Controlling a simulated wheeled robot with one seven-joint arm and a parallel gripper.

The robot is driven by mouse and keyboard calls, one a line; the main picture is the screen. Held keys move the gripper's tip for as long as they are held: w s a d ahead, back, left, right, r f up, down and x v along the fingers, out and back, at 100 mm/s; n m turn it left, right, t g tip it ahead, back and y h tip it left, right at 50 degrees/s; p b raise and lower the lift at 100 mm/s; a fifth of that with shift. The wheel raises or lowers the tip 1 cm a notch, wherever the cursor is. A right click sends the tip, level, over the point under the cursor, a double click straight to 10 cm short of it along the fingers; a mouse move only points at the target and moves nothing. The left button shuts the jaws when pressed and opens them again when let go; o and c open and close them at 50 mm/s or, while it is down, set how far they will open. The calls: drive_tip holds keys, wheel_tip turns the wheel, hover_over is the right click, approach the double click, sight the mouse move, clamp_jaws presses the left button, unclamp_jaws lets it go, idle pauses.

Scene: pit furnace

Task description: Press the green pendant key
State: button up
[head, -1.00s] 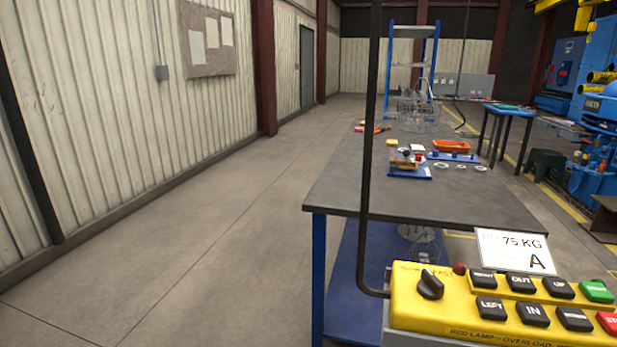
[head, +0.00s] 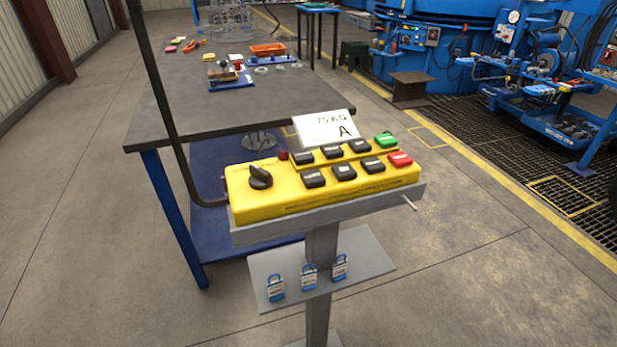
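The green pendant key (head: 385,139) is at the far right end of the back row on a yellow pendant box (head: 250,208) in the head view. A red key (head: 399,159) sits just in front of it. Several black keys (head: 344,172) fill two rows to the left, and a black rotary knob (head: 260,177) is at the left end. The box lies on a grey stand (head: 322,260). A white card reading "75 KG A" (head: 324,129) stands behind the keys. My gripper is not in view.
A grey-topped table (head: 200,115) with blue legs stands behind the pendant, bearing an orange tray (head: 268,49) and small parts. Blue machinery (head: 440,40) is at the back right.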

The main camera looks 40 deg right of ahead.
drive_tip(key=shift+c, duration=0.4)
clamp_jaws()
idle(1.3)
